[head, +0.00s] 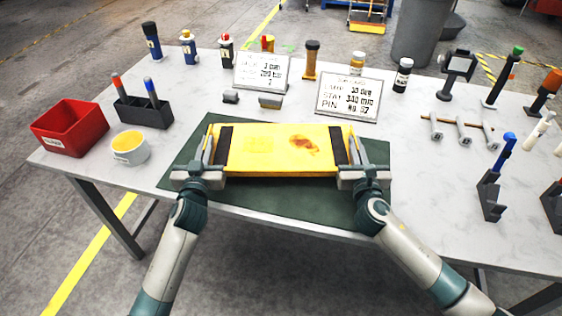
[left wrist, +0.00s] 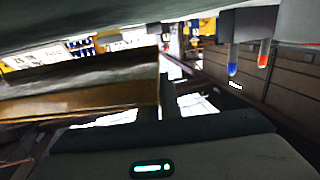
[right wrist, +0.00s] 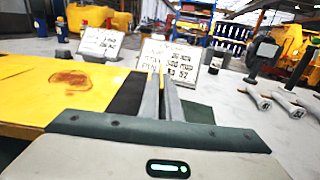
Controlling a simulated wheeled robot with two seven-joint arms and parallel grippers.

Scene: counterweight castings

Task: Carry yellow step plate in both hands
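The yellow step plate (head: 265,150) lies level across the middle of the head view, with a dark strip near each end and a brown stain right of its middle. My left gripper (head: 209,148) is at its left end and my right gripper (head: 353,148) is at its right end. In the right wrist view the plate (right wrist: 75,85) is left of my right fingers (right wrist: 163,95), which are close together with a thin yellow sliver between them. The left wrist view is dark, and the fingers there are unclear. I cannot tell whether the plate touches the mat.
A green mat (head: 290,210) lies under the plate on the pale table (head: 430,215). A red bin (head: 70,127), a white bowl (head: 130,148) and a pen holder (head: 145,112) stand left. Two signs (head: 262,72) (head: 348,97) stand behind. Grey pins and tool stands occupy the right.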

